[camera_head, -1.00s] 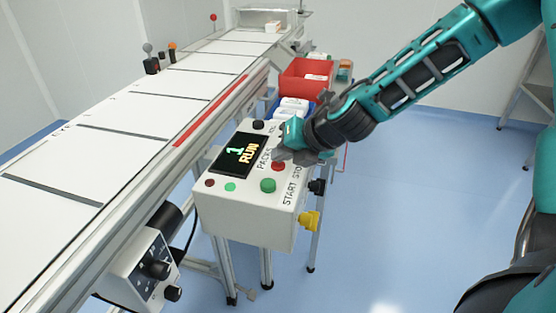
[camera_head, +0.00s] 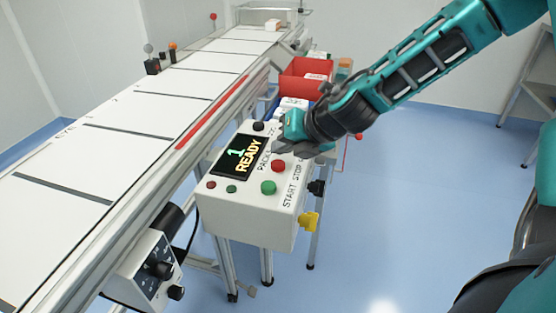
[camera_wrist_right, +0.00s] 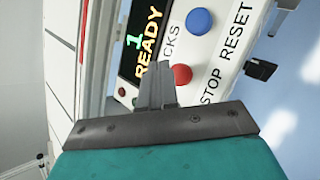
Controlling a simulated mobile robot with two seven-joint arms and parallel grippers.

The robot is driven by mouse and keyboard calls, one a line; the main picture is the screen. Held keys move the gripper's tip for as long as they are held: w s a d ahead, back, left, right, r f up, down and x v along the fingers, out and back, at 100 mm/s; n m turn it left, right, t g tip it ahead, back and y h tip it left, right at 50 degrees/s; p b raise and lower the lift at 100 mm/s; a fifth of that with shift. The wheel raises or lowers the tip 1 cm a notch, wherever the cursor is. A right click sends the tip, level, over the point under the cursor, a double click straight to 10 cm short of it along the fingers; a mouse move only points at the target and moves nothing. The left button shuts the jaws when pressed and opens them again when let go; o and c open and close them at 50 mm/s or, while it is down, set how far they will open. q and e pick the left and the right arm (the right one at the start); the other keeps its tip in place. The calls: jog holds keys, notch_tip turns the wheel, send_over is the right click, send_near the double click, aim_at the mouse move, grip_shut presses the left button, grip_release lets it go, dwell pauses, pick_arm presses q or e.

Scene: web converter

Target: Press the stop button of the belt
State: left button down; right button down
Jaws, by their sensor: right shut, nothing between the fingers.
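The red stop button (camera_head: 278,166) is on the top face of the white control box (camera_head: 245,218) beside the belt (camera_head: 110,165). It also shows in the wrist view (camera_wrist_right: 182,75), just right of my fingertips. My right gripper (camera_head: 280,148) is shut and empty. Its fingertips are over the box, just behind the stop button and apart from it as seen in the head view. The box display (camera_head: 240,157) reads "1 READY". The green start button (camera_head: 268,187) is nearer the front. My left gripper is not in view.
A blue button (camera_wrist_right: 199,21) by the word RESET shows in the wrist view. A yellow knob (camera_head: 309,221) and a black one (camera_head: 316,187) stick out from the box's right side.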

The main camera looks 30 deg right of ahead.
aim_at(283, 164)
jog(key=shift+r+p, duration=1.5)
jog(key=shift+r, duration=0.75)
